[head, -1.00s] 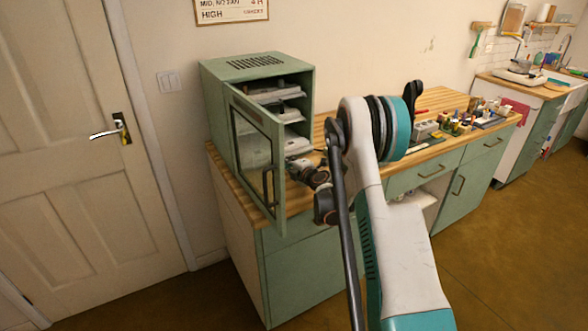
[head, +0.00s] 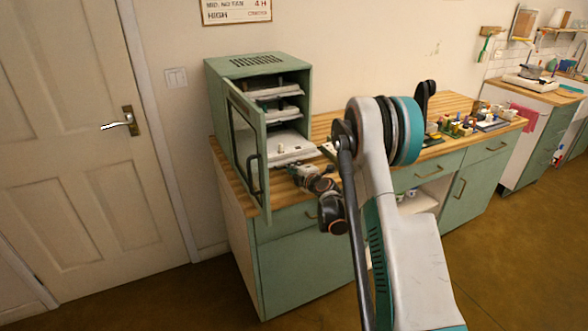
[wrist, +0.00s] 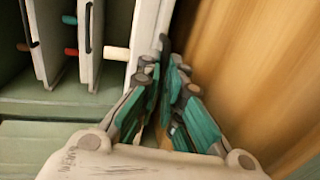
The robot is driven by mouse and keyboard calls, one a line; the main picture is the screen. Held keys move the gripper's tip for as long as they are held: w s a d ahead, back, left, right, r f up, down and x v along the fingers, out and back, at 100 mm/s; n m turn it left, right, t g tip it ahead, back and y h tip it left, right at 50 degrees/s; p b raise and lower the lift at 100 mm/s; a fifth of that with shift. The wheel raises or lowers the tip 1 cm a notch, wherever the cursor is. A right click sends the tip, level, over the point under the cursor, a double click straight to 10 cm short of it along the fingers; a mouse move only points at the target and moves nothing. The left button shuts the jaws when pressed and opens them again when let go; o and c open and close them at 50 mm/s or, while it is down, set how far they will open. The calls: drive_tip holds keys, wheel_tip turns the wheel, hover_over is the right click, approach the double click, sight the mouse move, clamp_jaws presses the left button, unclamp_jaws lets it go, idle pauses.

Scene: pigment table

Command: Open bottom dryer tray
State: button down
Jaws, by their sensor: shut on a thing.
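The green dryer (head: 258,66) stands on the left end of the counter with its glass door (head: 250,150) swung open. The white bottom tray (head: 290,146) sticks out of the dryer front, low over the counter. Two upper trays (head: 277,92) sit further in. My gripper (head: 303,168) is at the front edge of the bottom tray. In the wrist view my gripper (wrist: 165,45) is closed around the end of the bottom tray (wrist: 147,40), though the exact contact is partly hidden by the fingers. The other trays (wrist: 90,40) show to the left there.
The open door is close to the left of the tray and my wrist. The wooden counter (head: 322,125) lies just below the tray. Small jars and tools (head: 460,126) stand further right, behind my arm. Small coloured pegs (wrist: 71,51) show by the trays in the wrist view.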

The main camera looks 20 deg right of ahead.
drive_tip(key=c, duration=1.8)
unclamp_jaws()
drive_tip(key=shift+o, duration=0.2)
drive_tip(key=v, duration=1.2)
